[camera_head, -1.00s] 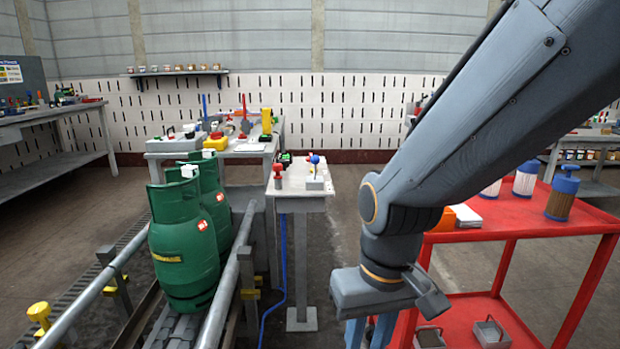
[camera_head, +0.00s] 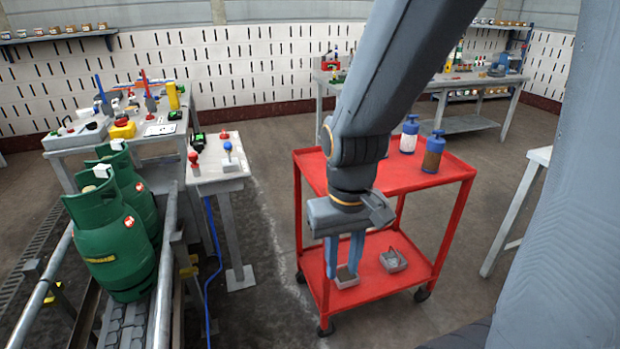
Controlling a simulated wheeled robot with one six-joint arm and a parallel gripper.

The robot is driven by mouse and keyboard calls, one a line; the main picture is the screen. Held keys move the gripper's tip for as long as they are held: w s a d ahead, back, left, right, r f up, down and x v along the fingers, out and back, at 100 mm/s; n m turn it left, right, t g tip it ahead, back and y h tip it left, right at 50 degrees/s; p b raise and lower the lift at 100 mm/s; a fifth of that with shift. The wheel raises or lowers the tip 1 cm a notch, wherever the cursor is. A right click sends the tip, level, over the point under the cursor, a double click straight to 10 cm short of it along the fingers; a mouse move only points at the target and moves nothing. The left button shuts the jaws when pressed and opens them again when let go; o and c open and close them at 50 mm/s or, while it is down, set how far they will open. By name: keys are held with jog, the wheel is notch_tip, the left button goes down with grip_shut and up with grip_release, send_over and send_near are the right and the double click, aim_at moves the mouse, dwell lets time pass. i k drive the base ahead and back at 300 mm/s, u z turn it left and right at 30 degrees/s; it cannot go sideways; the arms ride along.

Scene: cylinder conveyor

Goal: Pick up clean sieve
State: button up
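A clean-looking sieve (camera_head: 408,138), a white cylinder with a blue cap, stands upright on the top shelf of a red cart. A second sieve (camera_head: 432,156), brown-bodied with a blue cap, stands just right of it. My gripper (camera_head: 343,265) hangs in front of the cart with its blue fingers pointing down. The fingers are apart with nothing between them. My gripper is left of and nearer than both sieves, not touching them. My arm hides part of the cart's top shelf.
The red cart (camera_head: 331,306) has two small grey trays on its lower shelf, one (camera_head: 393,261) right of my fingers. Green gas cylinders (camera_head: 112,245) stand on a conveyor at left. A small pedestal table (camera_head: 218,181) stands between.

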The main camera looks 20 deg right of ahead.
aim_at(393, 261)
jog(key=u, duration=1.05)
jog(key=k, duration=1.1)
jog(key=z, duration=1.65)
jog(key=i, duration=1)
jog(key=u, duration=0.05)
